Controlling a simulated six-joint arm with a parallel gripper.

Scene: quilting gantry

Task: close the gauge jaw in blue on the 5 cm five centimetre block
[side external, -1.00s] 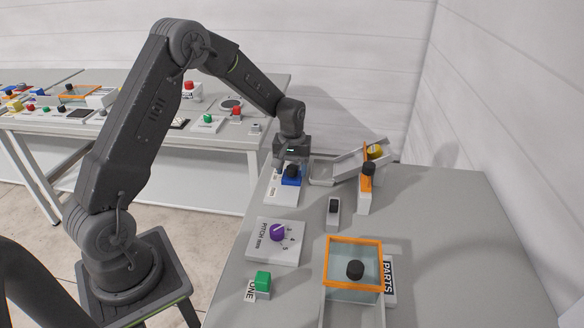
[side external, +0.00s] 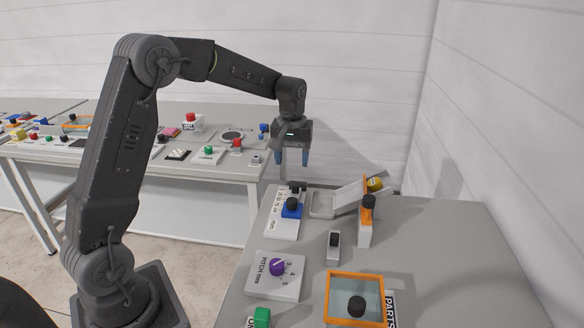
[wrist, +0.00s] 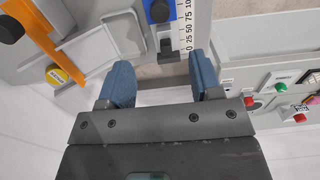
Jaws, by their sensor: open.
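The gauge (side external: 282,226) is a white plate with a millimetre scale at the bench's back left. Its blue jaw (side external: 292,211) carries a black knob. A dark end piece (side external: 298,187) stands behind it. In the wrist view, the blue jaw (wrist: 156,12) is at the top edge and the dark end piece (wrist: 167,46) sits near the scale's zero. A small grey part shows between them; I cannot tell whether it is the 5 cm block or whether the jaw touches it. My gripper (side external: 293,158) is open and empty, blue fingers down, raised above and behind the gauge.
A grey tray (side external: 321,205) and an orange post with a black knob (side external: 366,212) stand right of the gauge. A purple pitch dial (side external: 277,267), a small black-topped block (side external: 334,246) and an orange-framed box (side external: 328,297) are nearer. A second bench (side external: 215,173) is behind left.

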